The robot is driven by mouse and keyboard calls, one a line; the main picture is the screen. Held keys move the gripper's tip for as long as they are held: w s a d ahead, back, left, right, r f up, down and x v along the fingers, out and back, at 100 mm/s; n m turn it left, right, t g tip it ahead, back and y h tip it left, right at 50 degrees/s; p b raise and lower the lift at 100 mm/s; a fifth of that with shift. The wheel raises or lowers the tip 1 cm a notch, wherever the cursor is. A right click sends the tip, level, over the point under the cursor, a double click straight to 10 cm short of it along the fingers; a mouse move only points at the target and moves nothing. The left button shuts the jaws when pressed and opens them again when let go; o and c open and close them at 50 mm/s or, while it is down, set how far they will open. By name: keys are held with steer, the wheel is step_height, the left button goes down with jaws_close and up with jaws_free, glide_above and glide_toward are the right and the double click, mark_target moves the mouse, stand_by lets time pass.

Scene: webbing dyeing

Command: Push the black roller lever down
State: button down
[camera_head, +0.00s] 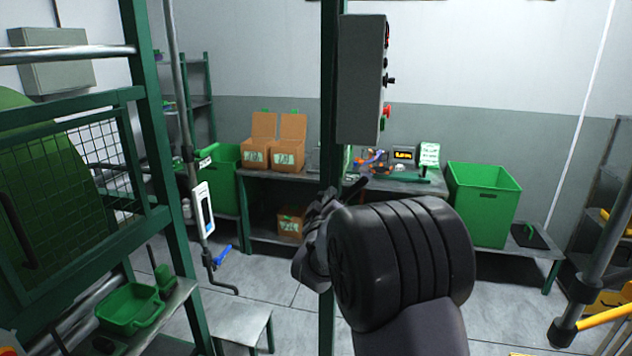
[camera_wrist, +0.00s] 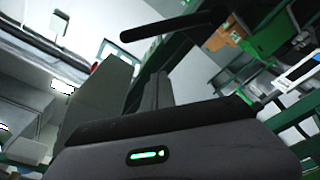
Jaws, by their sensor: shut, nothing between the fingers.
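The black lever (camera_wrist: 165,27) shows in the wrist view as a dark bar with a rounded end, beside the green post and above my gripper's fingers. In the head view a short black bar (camera_head: 362,189) sticks out to the right at the green post, just above my wrist; it looks like the same lever. My gripper (camera_wrist: 157,82) is shut and empty, its fingers pointing toward the lever with a small gap showing. In the head view my wrist hides most of the gripper (camera_head: 322,205). I cannot tell whether they touch.
The green post (camera_head: 328,130) stands close to my gripper. A grey control box (camera_head: 360,80) with knobs hangs on it above. A mesh guard (camera_head: 100,180) and green drum (camera_head: 45,180) are at left. Behind are a bench with cardboard boxes (camera_head: 280,150) and a green bin (camera_head: 482,205).

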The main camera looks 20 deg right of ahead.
mark_target(349, 194)
steer(key=w+d+f+b, duration=0.1)
steer(key=w+d, duration=0.4)
steer(key=d, duration=0.2)
steer(key=shift+w+f, duration=0.3)
steer(key=shift+w, duration=0.1)
stand_by(0.3)
steer(key=shift+f+b, duration=0.1)
steer(key=shift+b, duration=0.25)
